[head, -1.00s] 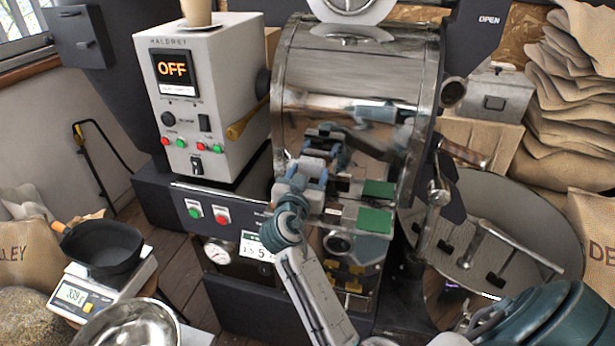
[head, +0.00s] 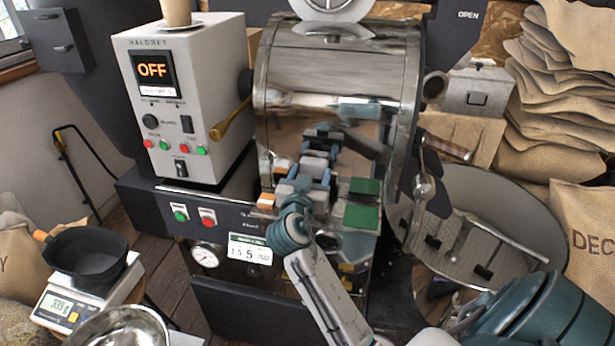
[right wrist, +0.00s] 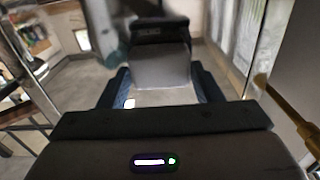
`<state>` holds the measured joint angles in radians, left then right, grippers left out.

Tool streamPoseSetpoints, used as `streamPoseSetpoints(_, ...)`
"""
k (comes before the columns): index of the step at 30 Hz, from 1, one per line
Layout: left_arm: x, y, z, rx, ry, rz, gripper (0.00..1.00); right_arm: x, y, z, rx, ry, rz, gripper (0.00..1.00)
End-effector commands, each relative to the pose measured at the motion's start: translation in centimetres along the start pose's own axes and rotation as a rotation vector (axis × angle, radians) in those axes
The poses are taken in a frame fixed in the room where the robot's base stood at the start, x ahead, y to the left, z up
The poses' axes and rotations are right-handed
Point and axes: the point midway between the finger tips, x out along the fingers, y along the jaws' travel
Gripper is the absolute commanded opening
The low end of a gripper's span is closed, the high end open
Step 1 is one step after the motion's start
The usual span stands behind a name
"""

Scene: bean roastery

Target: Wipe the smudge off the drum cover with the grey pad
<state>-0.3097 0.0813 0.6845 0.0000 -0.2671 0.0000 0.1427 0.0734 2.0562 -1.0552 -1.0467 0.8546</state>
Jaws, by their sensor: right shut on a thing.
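The drum cover (head: 290,60) is a shiny curved metal face on the roaster in the head view. My right gripper (head: 311,174) is in front of its lower part, shut on the grey pad (head: 315,162). In the right wrist view the grey pad (right wrist: 160,68) sits between the two dark fingers, with a dark band at its far end. The cover mirrors the gripper, so I cannot tell whether the pad touches it. I cannot pick out the smudge among the reflections. My left gripper is not in view.
A green square (head: 362,217) lies at the cover's lower front. The control box (head: 190,90), showing OFF, stands left, with a brown-handled lever (head: 230,120) between it and the drum. A round cooling tray (head: 510,215) is right. A black pan (head: 88,254) sits on a scale at lower left.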

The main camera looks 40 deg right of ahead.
Motion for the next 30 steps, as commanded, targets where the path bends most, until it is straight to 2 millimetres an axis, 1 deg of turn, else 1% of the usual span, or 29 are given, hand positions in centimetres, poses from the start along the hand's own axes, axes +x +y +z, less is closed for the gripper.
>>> streamPoseSetpoints(5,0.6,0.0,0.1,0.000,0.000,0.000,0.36,0.1,-1.1,0.2,0.001,0.000,0.000,0.41)
streamPoseSetpoints(12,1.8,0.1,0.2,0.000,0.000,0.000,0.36,0.3,-3.3,0.3,0.001,0.000,-0.002,0.41)
streamPoseSetpoints(15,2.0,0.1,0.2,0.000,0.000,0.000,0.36,0.3,-3.9,0.2,0.001,0.001,-0.002,0.41)
streamPoseSetpoints(25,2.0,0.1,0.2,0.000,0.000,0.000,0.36,0.2,-4.0,0.1,-0.001,0.000,-0.002,0.41)
streamPoseSetpoints(30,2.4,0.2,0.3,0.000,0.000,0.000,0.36,-1.2,-4.1,0.3,0.001,-0.002,-0.002,0.41)
